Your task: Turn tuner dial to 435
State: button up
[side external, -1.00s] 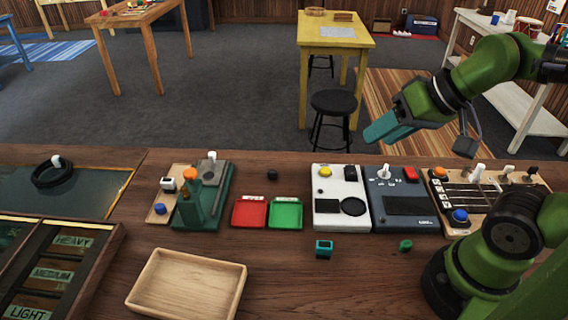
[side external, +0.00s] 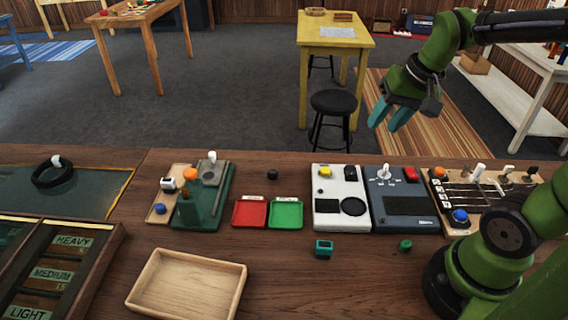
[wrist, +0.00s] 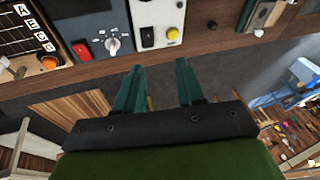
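The dark blue-grey tuner box (side external: 402,206) stands on the bench, with a white pointer dial (side external: 384,173) at its back left and a red button (side external: 411,174) at its back right. The dial also shows in the wrist view (wrist: 112,44), with small marks around it too small to read. My gripper (side external: 388,120) is raised above and behind the tuner, past the bench's back edge, apart from everything. Its two teal fingers (wrist: 160,84) are spread with nothing between them. The gripper is open and empty.
A white device (side external: 340,205) stands left of the tuner, and a board with strings and a blue button (side external: 460,217) stands to its right. Red (side external: 250,213) and green (side external: 286,214) trays, a teal block (side external: 324,247) and a wooden tray (side external: 187,288) lie on the bench.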

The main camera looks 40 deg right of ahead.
aim_at(386, 167)
jog(key=w+d+f+m+g, duration=0.2)
jog(key=d+m+g, duration=0.25)
jog(key=d, duration=0.55)
jog(key=shift+m+h, duration=0.3)
jog(key=shift+m, duration=0.25)
jog(key=f, duration=1.6)
jog(key=shift+s+a, duration=0.1)
jog(key=shift+a, duration=0.15)
jog(key=shift+r, duration=0.1)
grip_shut()
